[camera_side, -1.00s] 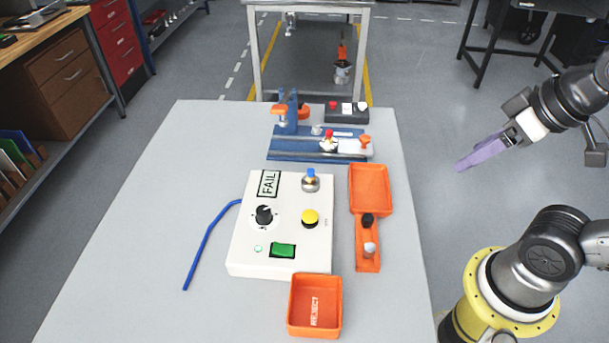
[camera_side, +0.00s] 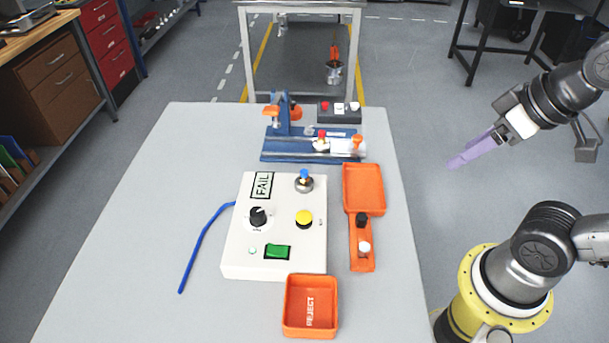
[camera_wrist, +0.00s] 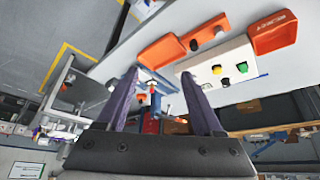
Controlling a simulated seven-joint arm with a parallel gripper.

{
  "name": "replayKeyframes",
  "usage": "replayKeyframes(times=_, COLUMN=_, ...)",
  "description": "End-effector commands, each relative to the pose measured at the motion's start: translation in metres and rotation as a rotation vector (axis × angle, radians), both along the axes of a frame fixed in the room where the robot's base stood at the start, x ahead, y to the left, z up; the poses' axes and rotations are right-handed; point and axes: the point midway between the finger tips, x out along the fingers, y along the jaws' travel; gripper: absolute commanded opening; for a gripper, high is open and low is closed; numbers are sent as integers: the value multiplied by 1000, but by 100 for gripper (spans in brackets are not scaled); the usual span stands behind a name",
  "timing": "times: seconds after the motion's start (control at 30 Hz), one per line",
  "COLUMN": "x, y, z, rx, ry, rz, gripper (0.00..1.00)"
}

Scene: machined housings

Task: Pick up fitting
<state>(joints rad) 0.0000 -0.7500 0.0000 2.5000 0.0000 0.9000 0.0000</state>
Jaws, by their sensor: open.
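My gripper (camera_side: 453,163), with purple fingers, is in the air right of the table, apart from everything on it. In the wrist view my gripper (camera_wrist: 160,74) has its fingers spread and nothing between them. Which part is the fitting is not certain. A small part with a white top (camera_side: 364,248) and one with a black top (camera_side: 361,220) stand in the narrow section of an orange tray (camera_side: 363,189). A metal part with a blue top (camera_side: 304,182) is on the white control box (camera_side: 235,240). A red-topped part (camera_side: 322,141) is on the blue fixture (camera_side: 280,150).
An orange REJECT bin (camera_side: 310,306) stands at the table's front. A small black button box (camera_side: 339,112) is at the back. A blue cable (camera_side: 205,245) lies left of the control box. The table's left side is mostly clear.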

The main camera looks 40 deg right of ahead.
Motion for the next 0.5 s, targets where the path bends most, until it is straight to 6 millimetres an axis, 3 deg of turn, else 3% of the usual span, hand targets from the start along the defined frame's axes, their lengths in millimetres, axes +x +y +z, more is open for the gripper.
replayKeyframes(times=0.37, x=0, y=0, z=0, rx=5, ry=0, rz=-9, gripper=56)
replayKeyframes(times=0.5, x=-2, y=0, z=-1, rx=61, ry=11, rz=-116, gripper=56)
